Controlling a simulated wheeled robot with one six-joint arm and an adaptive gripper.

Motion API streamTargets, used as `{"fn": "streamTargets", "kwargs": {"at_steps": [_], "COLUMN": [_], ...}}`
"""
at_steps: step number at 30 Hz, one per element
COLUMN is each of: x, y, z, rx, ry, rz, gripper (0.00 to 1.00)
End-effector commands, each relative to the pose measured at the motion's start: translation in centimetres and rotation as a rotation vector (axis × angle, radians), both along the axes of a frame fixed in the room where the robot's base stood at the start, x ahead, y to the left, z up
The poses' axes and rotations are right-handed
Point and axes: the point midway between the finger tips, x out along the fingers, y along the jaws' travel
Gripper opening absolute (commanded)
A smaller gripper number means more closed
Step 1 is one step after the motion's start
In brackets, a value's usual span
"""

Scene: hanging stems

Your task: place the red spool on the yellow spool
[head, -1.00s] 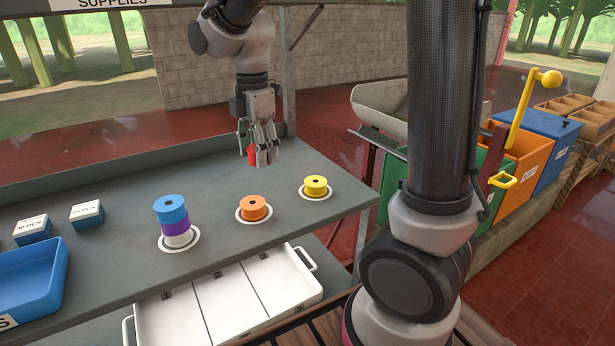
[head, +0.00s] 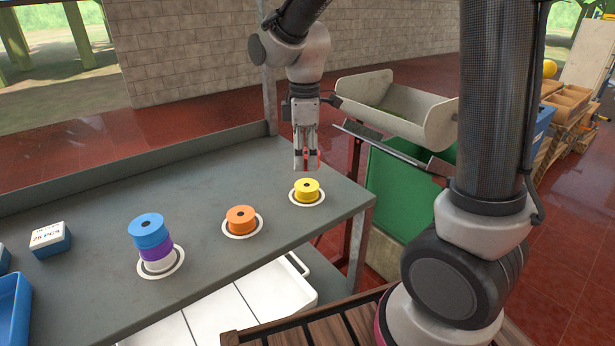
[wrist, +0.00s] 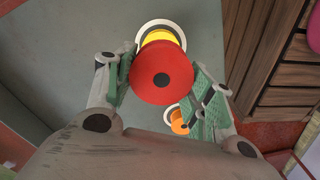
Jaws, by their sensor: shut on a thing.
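My gripper (head: 306,162) is shut on the red spool (wrist: 162,74), which sits between its two fingers in the wrist view. In the head view only slivers of the red spool show behind the fingers. The yellow spool (head: 307,190) stands upright on a white ring on the grey table. My gripper is above it in the head view, with the red spool apart from it as far as I can tell. In the wrist view the yellow spool (wrist: 160,37) is partly hidden behind the red spool.
An orange spool (head: 240,220) stands on its own white ring to the left. Further left is a stack with a blue spool (head: 148,231) on purple and white ones. The grey table (head: 205,190) ends just right of the yellow spool. A green bin (head: 402,185) stands beyond.

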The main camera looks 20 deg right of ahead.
Motion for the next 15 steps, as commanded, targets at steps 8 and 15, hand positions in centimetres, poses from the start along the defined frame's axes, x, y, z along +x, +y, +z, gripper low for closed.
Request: {"fn": "streamTargets", "kwargs": {"at_steps": [8, 15], "x": [-0.1, 0.0], "y": [0.0, 0.0], "z": [-3.6, -5.7], "rx": [0.000, 0.000], "ry": [0.002, -0.002], "rz": [0.002, 0.002], "gripper": [0.29, 0.29]}}
